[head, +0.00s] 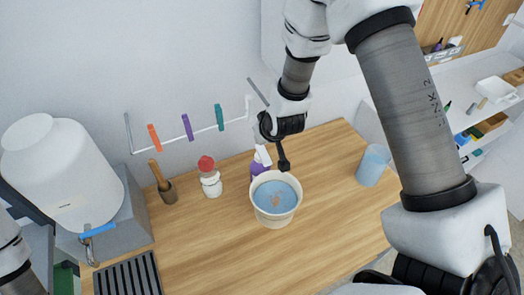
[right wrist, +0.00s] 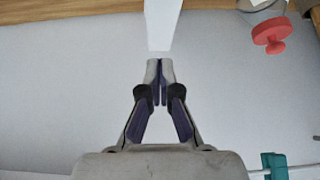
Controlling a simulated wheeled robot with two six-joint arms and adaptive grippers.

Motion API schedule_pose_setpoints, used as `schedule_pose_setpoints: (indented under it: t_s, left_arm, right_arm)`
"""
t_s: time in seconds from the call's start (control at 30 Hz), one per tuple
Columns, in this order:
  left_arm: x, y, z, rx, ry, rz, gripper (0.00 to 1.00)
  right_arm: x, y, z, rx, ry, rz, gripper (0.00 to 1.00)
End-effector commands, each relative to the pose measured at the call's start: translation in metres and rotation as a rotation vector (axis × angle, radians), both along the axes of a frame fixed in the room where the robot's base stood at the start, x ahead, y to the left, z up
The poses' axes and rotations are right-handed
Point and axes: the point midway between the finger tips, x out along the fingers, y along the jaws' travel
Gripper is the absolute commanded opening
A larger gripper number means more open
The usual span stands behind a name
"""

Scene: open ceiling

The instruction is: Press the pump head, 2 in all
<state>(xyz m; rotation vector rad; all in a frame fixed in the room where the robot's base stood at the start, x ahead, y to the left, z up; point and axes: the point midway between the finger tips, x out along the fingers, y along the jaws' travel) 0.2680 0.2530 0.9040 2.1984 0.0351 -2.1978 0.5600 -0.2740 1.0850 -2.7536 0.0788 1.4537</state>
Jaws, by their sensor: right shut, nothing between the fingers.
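A purple bottle (head: 259,168) with a white pump head (head: 263,156) stands on the wooden counter behind a white bowl (head: 256,203) with blue contents. The bowl hides the bottle's lower part. My right gripper (head: 284,165) is shut and empty, pointing down just right of the pump head in the head view. In the right wrist view the shut fingertips (right wrist: 161,64) are close to a white piece (right wrist: 162,25), likely the pump head; I cannot tell if they touch. Part of my left arm shows at the lower left, but its gripper is out of view.
A blue cup (head: 373,165) stands right. A wall rail (head: 205,130) carries coloured clips. A large white container (head: 65,170) is at far left.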

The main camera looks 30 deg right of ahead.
Motion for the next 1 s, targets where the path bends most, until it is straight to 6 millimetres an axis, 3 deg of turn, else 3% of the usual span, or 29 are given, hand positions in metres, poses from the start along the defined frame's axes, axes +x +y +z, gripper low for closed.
schedule_pose_setpoints:
  t_s: [0.53, 0.77, 1.0]
  left_arm:
    - [0.000, 0.000, 0.002, 0.000, 0.000, 0.000, 0.31]
    - [0.000, 0.000, 0.025, 0.000, 0.000, 0.000, 0.31]
    - [0.000, 0.000, 0.024, 0.000, 0.000, 0.000, 0.31]
  right_arm:
    - [0.000, 0.000, 0.002, 0.000, -0.001, 0.000, 0.00]
    - [0.000, 0.000, 0.030, 0.000, -0.002, 0.000, 0.00]
    - [0.001, 0.000, 0.049, 0.000, -0.002, 0.000, 0.00]
